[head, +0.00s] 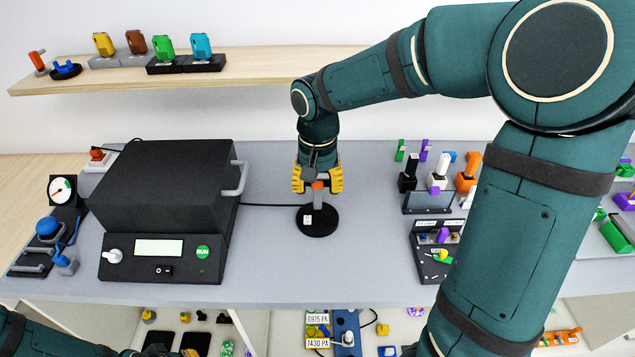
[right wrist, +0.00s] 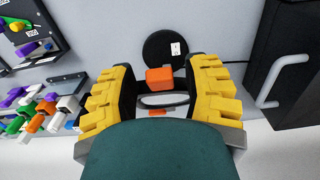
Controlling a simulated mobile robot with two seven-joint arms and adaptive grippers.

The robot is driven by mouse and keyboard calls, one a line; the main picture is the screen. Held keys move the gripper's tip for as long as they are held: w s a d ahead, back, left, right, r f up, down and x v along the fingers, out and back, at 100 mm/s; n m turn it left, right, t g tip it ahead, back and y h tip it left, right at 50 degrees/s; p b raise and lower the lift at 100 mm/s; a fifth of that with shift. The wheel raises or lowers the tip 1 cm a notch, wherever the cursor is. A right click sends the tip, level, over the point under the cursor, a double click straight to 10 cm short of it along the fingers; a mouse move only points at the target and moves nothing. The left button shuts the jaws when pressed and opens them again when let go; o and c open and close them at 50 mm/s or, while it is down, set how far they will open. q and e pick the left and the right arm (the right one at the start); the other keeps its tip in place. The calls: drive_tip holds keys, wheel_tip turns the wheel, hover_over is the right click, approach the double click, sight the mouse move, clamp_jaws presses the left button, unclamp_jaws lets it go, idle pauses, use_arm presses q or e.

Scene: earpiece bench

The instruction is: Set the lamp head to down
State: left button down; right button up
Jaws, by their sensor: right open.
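The lamp stands on the bench with a round black base (head: 318,222) that carries a small white label; the base also shows in the right wrist view (right wrist: 160,48). An orange part of the lamp (right wrist: 159,79) shows between the yellow fingers of my right gripper (right wrist: 163,95). In the head view my right gripper (head: 318,180) points down over the lamp and hides most of its upper part, so the lamp head's tilt cannot be told. The fingers are open, one on each side of the orange part, with gaps visible. My left arm shows at the lower left; its gripper is not clearly seen.
A black box machine (head: 165,190) with a grey side handle (head: 237,178) stands left of the lamp. A rack (head: 428,202) with coloured pieces stands to the right. A wooden shelf (head: 250,70) runs behind. Bare bench (head: 370,240) lies right of the lamp base.

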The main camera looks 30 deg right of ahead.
clamp_jaws()
